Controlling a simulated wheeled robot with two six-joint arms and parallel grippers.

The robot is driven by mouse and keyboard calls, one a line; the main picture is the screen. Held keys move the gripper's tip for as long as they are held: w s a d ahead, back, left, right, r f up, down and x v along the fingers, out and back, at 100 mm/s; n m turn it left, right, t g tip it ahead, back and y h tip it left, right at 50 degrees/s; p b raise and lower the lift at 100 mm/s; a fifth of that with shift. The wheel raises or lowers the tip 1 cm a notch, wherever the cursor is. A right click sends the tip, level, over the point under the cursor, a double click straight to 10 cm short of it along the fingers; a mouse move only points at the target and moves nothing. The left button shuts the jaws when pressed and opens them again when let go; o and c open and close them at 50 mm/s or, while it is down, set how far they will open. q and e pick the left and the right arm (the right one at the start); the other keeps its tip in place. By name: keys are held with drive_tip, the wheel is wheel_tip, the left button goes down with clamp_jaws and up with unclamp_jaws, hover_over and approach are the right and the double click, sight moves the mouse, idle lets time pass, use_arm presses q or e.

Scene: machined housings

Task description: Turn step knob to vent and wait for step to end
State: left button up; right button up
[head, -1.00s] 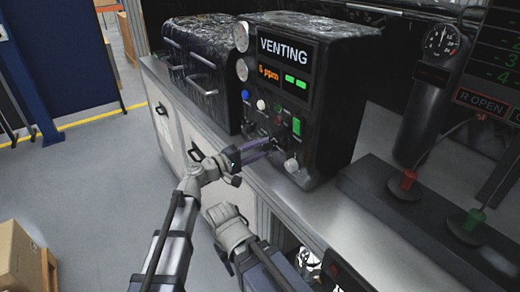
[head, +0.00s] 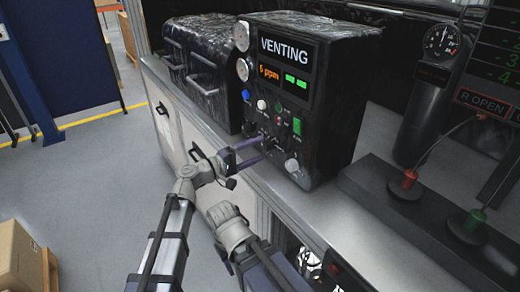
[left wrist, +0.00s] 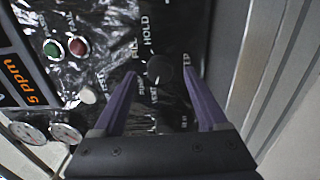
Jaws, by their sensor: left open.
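The control box (head: 335,105) stands on the bench; its screen reads VENTING, with 5 ppm and two green lights below. In the left wrist view the dark round step knob (left wrist: 160,69) sits on the panel among labels, of which HOLD and FILL are legible; I cannot tell which one it points to. My left gripper (head: 262,149) is open in front of the panel's lower part. In the left wrist view its two purple fingers (left wrist: 160,76) stand on either side of the knob, apart from it. My right gripper (head: 230,224) hangs below; its fingers are not clear.
A pale knob (head: 291,165) sits at the panel's lower right, and a green switch (head: 297,126) above it. Gauges (head: 242,68) line the box's left edge. Red (head: 410,180) and green (head: 474,219) fittings stand right on the bench.

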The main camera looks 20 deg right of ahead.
use_arm(q)
drive_tip(key=v, duration=0.6)
drive_tip(key=s+a+f+m+g+y, duration=0.2)
drive_tip(key=s+a+f+y, duration=0.25)
drive_tip(key=f, duration=0.25)
drive_tip(key=s+a+f+m+g+y, duration=0.1)
drive_tip(key=s+a+f+m+y, duration=0.15)
drive_tip(key=a+f, duration=0.4)
drive_tip(key=s+a+f+g+y, duration=0.1)
drive_tip(key=s+a+f+y, duration=0.35)
drive_tip(key=a, duration=0.45)
drive_tip(key=s+a+f+g+y, duration=0.1)
drive_tip(key=s+a+f+y, duration=0.4)
drive_tip(key=a, duration=0.4)
drive_tip(key=s+d+r+m+y+p, duration=0.1)
drive_tip(key=s+d, duration=0.1)
drive_tip(key=d, duration=0.3)
drive_tip(key=s+d+r+m+g+p, duration=0.1)
drive_tip(key=s+d+r+m, duration=0.1)
drive_tip(key=d, duration=0.4)
drive_tip(key=shift+s+y, duration=0.35)
